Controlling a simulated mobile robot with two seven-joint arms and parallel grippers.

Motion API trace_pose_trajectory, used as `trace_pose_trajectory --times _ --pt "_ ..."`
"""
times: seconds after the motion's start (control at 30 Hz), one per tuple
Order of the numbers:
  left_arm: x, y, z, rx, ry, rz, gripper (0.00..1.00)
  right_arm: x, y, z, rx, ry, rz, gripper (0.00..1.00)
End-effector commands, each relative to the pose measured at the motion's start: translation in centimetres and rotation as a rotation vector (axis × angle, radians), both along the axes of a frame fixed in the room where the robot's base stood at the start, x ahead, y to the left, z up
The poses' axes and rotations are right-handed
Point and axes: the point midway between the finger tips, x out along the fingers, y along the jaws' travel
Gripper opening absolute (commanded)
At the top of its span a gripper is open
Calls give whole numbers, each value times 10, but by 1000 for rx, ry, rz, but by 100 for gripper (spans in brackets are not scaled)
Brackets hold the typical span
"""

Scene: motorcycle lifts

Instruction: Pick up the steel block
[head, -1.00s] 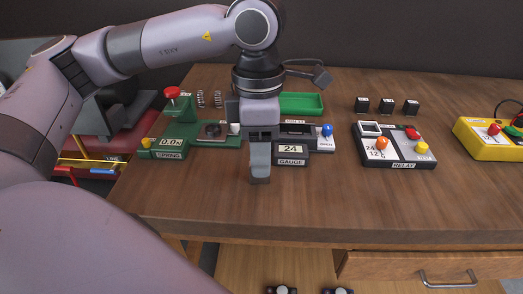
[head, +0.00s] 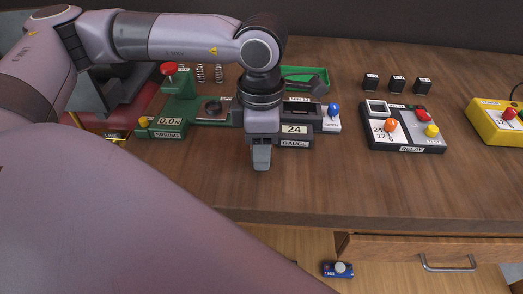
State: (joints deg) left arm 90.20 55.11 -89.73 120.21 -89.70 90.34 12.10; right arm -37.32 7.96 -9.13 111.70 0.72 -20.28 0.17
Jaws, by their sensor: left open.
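I cannot make out a steel block in the head view. My left gripper (head: 261,157) points down over the wooden bench, in front of the gauge unit (head: 294,130), which reads 24. Its jaws are open, seen nearly edge-on, and nothing shows between them. The gripper and wrist hide the left part of the gauge unit and some of the bench behind it. My right gripper is not in view.
On the bench (head: 330,190) stand a green spring tester (head: 170,121) with a red knob, a green tray (head: 313,73), a relay unit (head: 401,129), several small black blocks (head: 397,83) and a yellow box (head: 495,122). The front strip is clear. A drawer handle (head: 449,264) juts out below.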

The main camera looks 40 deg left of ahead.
Motion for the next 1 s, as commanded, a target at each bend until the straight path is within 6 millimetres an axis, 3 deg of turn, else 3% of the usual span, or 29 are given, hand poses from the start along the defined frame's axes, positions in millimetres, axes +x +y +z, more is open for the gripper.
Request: trace_pose_trajectory --times 0.2,0.33,0.37,0.77,1.0 --pt "0 0 -1 -1 -1 0 46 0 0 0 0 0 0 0" --pt "0 0 -1 -1 -1 0 3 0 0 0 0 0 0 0" --pt "0 0 -1 -1 -1 0 0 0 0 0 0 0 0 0" --pt "1 0 4 -1 -2 1 0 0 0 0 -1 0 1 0" --pt "1 0 33 -2 -6 0 0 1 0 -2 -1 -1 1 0"
